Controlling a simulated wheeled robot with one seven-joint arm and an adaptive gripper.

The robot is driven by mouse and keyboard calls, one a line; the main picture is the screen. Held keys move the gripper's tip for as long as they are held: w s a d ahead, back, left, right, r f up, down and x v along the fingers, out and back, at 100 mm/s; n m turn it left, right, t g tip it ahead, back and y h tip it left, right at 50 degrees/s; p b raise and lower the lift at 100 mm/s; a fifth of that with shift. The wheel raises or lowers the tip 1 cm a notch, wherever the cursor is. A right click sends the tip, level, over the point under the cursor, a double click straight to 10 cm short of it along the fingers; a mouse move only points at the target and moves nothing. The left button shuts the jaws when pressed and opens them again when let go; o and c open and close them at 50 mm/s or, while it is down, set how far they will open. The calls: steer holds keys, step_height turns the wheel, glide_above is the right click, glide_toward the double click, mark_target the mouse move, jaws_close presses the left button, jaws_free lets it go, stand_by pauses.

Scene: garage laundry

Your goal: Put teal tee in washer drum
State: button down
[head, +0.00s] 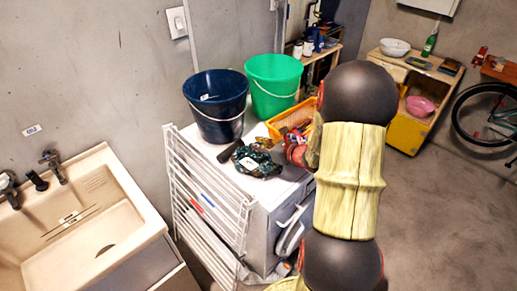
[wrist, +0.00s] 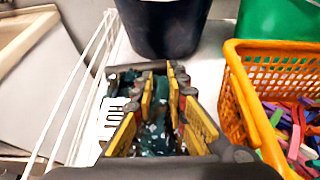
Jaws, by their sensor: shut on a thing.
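The teal tee (head: 257,163) is a crumpled dark teal cloth with light marks on the white top of the washer (head: 264,215). In the wrist view the tee (wrist: 155,138) lies between the yellow finger pads of my gripper (wrist: 160,112), which is shut on it. Part of the tee shows past the fingers. The washer's front faces right, with a rounded door (head: 291,236) partly hidden behind my arm. The drum's inside is not visible.
A white drying rack (head: 205,195) stands along the washer's left side. A navy bucket (head: 217,105), a green bucket (head: 273,82) and an orange basket of pegs (wrist: 236,95) crowd the top. A sink (head: 85,225) is at left. Open floor (head: 440,200) lies right.

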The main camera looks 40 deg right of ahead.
steer(key=shift+f, duration=0.3)
steer(key=shift+f, duration=0.2)
steer(key=c, duration=1.8)
jaws_free()
steer(key=shift+r, duration=0.1)
